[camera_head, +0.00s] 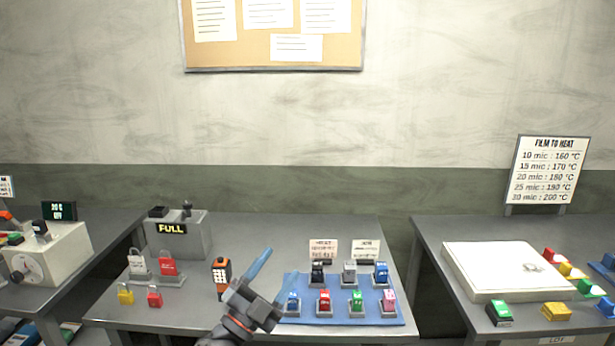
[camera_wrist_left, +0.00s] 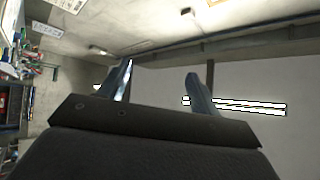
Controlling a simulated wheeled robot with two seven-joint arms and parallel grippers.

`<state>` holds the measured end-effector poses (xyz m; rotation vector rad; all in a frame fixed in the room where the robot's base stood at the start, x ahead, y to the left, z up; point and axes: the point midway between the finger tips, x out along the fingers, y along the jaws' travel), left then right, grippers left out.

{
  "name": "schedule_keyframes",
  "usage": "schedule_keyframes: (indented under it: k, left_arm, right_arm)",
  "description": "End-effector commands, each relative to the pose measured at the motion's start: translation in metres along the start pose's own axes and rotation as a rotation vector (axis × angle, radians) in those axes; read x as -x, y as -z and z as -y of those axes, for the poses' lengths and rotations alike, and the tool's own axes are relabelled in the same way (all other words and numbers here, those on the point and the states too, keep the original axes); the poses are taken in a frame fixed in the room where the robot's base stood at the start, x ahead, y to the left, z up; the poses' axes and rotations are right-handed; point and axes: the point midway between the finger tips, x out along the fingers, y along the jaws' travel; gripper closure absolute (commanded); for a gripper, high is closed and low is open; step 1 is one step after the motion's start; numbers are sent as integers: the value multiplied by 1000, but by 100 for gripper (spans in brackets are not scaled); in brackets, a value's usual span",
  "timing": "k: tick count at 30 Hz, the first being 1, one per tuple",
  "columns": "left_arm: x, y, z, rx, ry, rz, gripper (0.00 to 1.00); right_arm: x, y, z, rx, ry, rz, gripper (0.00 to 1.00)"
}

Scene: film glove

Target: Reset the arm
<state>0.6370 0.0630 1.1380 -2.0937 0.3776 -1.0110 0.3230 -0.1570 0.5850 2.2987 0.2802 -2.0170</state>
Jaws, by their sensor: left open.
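My left gripper (camera_head: 262,268) is raised above the middle table, to the left of the blue mat. In the left wrist view its two blue fingers (camera_wrist_left: 160,82) stand apart with nothing between them. That view looks past the fingers toward the ceiling and a wall. My left arm comes up from the bottom edge in the head view. My right gripper is not in either view.
The blue mat (camera_head: 340,318) holds several coloured blocks in grey holders. An orange-and-black handheld device (camera_head: 222,275) stands close left of my gripper. A grey box marked FULL (camera_head: 190,238) stands behind it. A white slab (camera_head: 506,266) lies on the right table.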

Motion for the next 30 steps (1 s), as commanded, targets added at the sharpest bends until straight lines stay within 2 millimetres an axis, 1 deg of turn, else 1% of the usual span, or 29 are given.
schedule_keyframes:
  k: [1,5,6,8,11,12,14,15,17,18,20,21,23,24,27,30]
  left_arm:
    - [12,-11,-1,46,29,81,37]
    - [47,-44,-3,157,89,308,37]
    - [60,-55,-6,189,101,381,37]
    - [81,-69,-12,239,114,490,37]
    - [121,-90,-25,319,119,677,37]
    - [139,-96,-32,350,117,751,37]
    - [166,-104,-43,398,106,862,37]
    - [185,-109,-51,429,96,938,37]
    - [214,-112,-64,475,73,1049,37]
    - [234,-113,-73,507,56,1122,37]
    - [265,-112,-87,552,22,1232,37]
    - [286,-109,-97,583,-4,1303,37]
    - [316,-102,-110,628,-47,1405,37]
    - [335,-97,-118,656,-77,1469,37]
    - [373,-82,-134,713,-148,1593,37]
    - [400,-67,-145,759,-207,1682,37]
  right_arm:
    - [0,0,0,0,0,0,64]
    - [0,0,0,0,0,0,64]
    - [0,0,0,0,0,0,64]
    - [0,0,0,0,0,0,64]
    - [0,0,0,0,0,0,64]
    - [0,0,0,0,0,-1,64]
    - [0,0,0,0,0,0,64]
    - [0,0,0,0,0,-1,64]
    - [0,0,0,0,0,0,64]
    - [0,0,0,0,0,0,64]
    - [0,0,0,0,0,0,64]
    - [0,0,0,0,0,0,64]
    - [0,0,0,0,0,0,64]
    - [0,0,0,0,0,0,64]
    - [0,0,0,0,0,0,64]
    - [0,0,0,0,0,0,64]
